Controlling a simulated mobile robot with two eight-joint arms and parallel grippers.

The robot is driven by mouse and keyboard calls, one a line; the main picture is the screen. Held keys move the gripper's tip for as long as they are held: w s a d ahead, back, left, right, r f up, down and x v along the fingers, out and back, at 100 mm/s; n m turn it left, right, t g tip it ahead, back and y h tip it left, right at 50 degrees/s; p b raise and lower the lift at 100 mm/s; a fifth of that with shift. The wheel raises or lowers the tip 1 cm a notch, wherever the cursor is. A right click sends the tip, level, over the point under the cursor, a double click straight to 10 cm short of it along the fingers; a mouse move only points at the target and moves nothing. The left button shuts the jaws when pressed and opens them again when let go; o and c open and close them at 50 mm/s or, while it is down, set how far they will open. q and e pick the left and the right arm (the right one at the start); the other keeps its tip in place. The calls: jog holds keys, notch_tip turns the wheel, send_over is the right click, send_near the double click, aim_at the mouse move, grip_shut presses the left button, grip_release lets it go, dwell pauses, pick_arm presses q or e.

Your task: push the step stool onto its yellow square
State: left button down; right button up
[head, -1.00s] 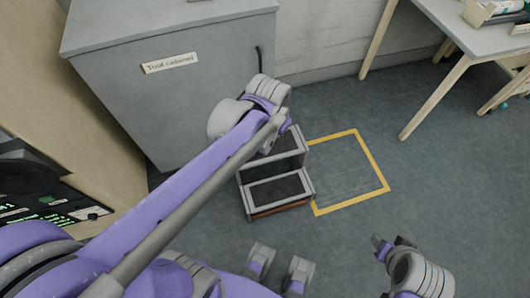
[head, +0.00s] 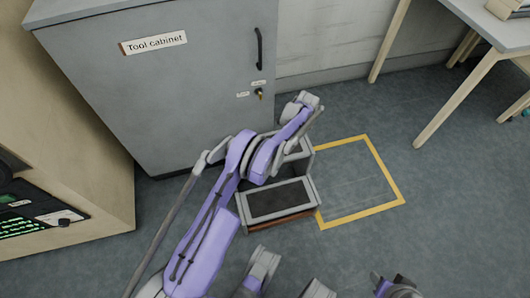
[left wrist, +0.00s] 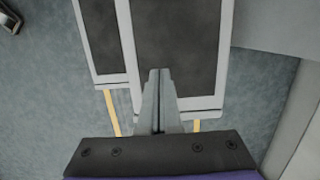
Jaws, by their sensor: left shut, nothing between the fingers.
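The step stool (head: 278,200) has two steps with dark treads and a pale grey frame. It stands upright on the floor, just left of the yellow square (head: 362,219), beside or over its left edge line. My left arm covers part of its upper step. The square's inside is bare floor. In the left wrist view my left gripper (left wrist: 159,74) is shut and empty in front of a dark stool tread (left wrist: 175,40); I cannot tell whether it touches. My right gripper (head: 380,282) is partly in view at the bottom edge, right of the stool; its fingers are unclear.
A grey tool cabinet (head: 190,90) with a key in its door stands behind and left of the stool. A table (head: 490,40) with pale legs is at the upper right. A wooden unit (head: 100,190) is at the left. Floor right of the square is clear.

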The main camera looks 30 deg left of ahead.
pick_arm(q)
jog(key=shift+a+f, duration=0.1)
jog(key=shift+f, duration=0.65)
jog(key=shift+s+a+f, duration=0.1)
jog(key=shift+s+a, duration=0.1)
jog(key=s+a, duration=0.2)
jog(key=s+a+b, duration=0.1)
jog(key=s+a, duration=0.1)
jog(key=s, duration=0.1)
jog(key=s+a, duration=0.3)
jog(key=shift+s, duration=0.2)
jog(key=shift+s+a+f+b, duration=0.2)
jog(key=shift+s+f+b, duration=0.05)
jog(key=shift+b, duration=0.1)
jog(key=shift+f+b, duration=0.4)
jog(key=shift+f, duration=0.05)
jog(key=shift+d, duration=0.1)
